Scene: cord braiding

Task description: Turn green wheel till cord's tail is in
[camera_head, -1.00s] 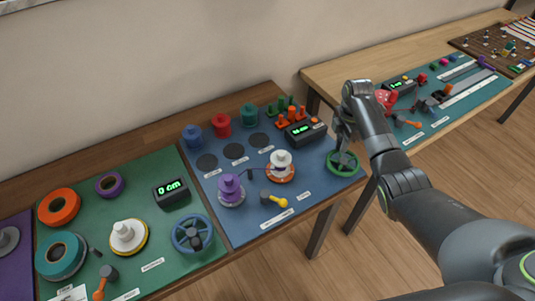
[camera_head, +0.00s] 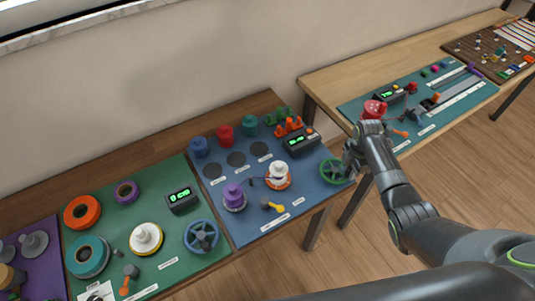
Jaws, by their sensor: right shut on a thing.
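The green wheel (camera_head: 323,172) lies at the right front corner of the blue mat. My right gripper (camera_head: 350,161) is at the wheel's right side, shut on what looks like the wheel's rim or handle; the fingers are small and partly hidden. A purple spool (camera_head: 234,194) and a white spool on an orange-rimmed base (camera_head: 278,172) stand on the same mat. A small dark piece lies between them. I cannot clearly make out the cord or its tail. My left gripper is not in view.
The blue mat (camera_head: 224,210) also holds a lit counter (camera_head: 300,142), several coloured pegs and a yellow-handled crank (camera_head: 271,207). A green mat (camera_head: 177,254) with a blue wheel (camera_head: 201,237) lies to the left. A second table with a teal mat (camera_head: 422,100) stands at the right.

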